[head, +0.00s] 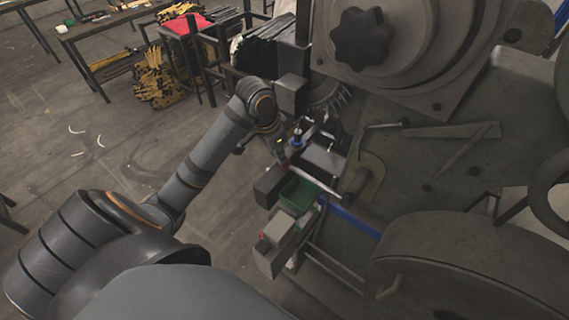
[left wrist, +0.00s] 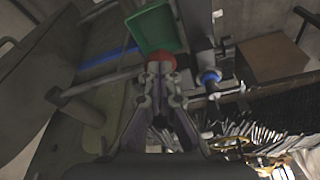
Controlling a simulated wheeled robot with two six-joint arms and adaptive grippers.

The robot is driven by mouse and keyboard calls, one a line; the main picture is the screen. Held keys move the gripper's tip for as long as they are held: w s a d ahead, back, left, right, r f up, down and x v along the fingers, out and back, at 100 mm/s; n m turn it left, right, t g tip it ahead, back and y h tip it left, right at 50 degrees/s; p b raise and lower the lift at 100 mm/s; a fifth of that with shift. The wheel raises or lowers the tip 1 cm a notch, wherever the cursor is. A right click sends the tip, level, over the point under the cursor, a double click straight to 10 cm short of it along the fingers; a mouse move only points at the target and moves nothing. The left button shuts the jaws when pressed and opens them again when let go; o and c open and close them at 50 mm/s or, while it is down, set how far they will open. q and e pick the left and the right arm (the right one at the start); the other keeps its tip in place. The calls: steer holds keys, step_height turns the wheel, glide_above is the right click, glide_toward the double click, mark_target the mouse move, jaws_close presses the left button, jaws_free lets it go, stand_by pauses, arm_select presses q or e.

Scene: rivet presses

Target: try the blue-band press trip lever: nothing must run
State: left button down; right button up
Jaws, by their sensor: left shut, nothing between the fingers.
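The press has a blue band (head: 350,218) along its front edge; the band also shows in the left wrist view (left wrist: 100,57). A pale rod (head: 320,184), which looks like the trip lever, sticks out from the press by the band. In the left wrist view the rod (left wrist: 100,84) runs toward a red knob (left wrist: 162,61). My left gripper (head: 283,153) is shut and empty at the rod's outer end. Its fingertips (left wrist: 160,70) are right at the knob and partly cover it; I cannot tell whether they touch. My right gripper is out of view.
A green tray (head: 299,194) sits just beside the rod. A grey box with a red button (head: 262,238) stands in front. A blue-collared post (head: 297,139) is close behind my gripper. The big flywheel guard (head: 470,260) fills the lower right. Open floor (head: 110,150) lies left.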

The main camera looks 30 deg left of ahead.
arm_select(q)
steer(key=shift+f+b, duration=0.8)
steer(key=shift+f, duration=1.45)
steer(key=s+p, duration=0.1)
steer(key=p, duration=0.1)
steer(key=s+a+r+p, duration=0.1)
steer(key=p, duration=0.1)
steer(key=shift+s+a+p, duration=0.1)
steer(key=shift+s+p, duration=0.25)
steer(key=shift+p, duration=0.05)
